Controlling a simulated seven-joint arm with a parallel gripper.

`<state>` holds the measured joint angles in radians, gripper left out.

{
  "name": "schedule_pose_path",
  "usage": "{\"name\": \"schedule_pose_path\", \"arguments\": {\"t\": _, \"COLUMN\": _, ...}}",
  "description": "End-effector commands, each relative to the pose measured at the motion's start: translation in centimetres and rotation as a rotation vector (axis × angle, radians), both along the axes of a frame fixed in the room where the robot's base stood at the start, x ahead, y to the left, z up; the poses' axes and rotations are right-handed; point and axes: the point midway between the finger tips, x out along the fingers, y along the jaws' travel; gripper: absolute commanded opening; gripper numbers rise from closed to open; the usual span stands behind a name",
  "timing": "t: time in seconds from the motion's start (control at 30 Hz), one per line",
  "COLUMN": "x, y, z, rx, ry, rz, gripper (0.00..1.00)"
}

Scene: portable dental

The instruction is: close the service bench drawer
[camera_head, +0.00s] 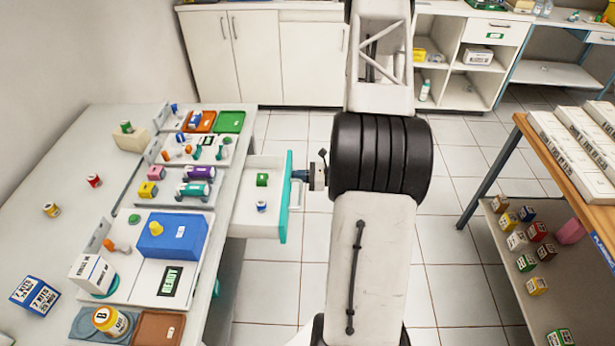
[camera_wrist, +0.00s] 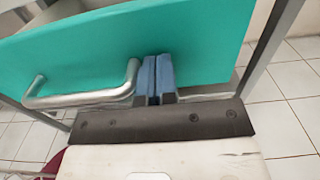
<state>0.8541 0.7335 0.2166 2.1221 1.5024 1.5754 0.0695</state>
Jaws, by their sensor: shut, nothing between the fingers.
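The service bench drawer (camera_head: 258,222) stands pulled out from the right side of the white bench (camera_head: 236,140). Its front panel (camera_head: 285,207) is teal and carries a silver bar handle, which shows in the wrist view (camera_wrist: 85,100). A green item (camera_head: 262,180) and a small blue-and-white item (camera_head: 261,207) lie inside the drawer. My gripper (camera_head: 297,175) is at the outer face of the front panel. In the wrist view its blue fingers (camera_wrist: 156,75) are together and empty, beside the right end of the handle. The fingertips look against or very near the panel; I cannot tell if they touch.
Trays and small bottles crowd the bench top, including a blue box (camera_head: 172,238). A wooden-topped table (camera_head: 560,160) with a lower shelf of small boxes stands at the right. White cabinets (camera_head: 262,55) line the back. The tiled floor (camera_head: 455,240) between is clear.

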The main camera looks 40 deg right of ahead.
Motion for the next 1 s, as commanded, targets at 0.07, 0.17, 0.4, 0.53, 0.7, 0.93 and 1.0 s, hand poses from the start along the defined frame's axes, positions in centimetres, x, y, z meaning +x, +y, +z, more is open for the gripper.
{"name": "schedule_pose_path", "arguments": {"t": 0.07, "x": 1.2, "y": 1.3, "z": 0.0, "rx": -0.001, "ry": -0.001, "rz": 0.004, "gripper": 0.00}}
{"name": "schedule_pose_path", "arguments": {"t": 0.17, "x": 2.7, "y": 2.8, "z": 0.0, "rx": -0.001, "ry": -0.001, "rz": 0.004, "gripper": 0.00}}
{"name": "schedule_pose_path", "arguments": {"t": 0.4, "x": 6.4, "y": 6.6, "z": 0.0, "rx": -0.001, "ry": -0.001, "rz": 0.005, "gripper": 0.00}}
{"name": "schedule_pose_path", "arguments": {"t": 0.53, "x": 8.4, "y": 8.5, "z": 0.0, "rx": -0.001, "ry": -0.001, "rz": 0.004, "gripper": 0.00}}
{"name": "schedule_pose_path", "arguments": {"t": 0.7, "x": 10.6, "y": 10.6, "z": 0.0, "rx": 0.000, "ry": -0.001, "rz": 0.004, "gripper": 0.00}}
{"name": "schedule_pose_path", "arguments": {"t": 0.93, "x": 12.3, "y": 12.3, "z": 0.0, "rx": 0.001, "ry": -0.001, "rz": 0.001, "gripper": 0.00}}
{"name": "schedule_pose_path", "arguments": {"t": 1.0, "x": 12.6, "y": 12.6, "z": 0.0, "rx": 0.000, "ry": 0.000, "rz": 0.001, "gripper": 0.00}}
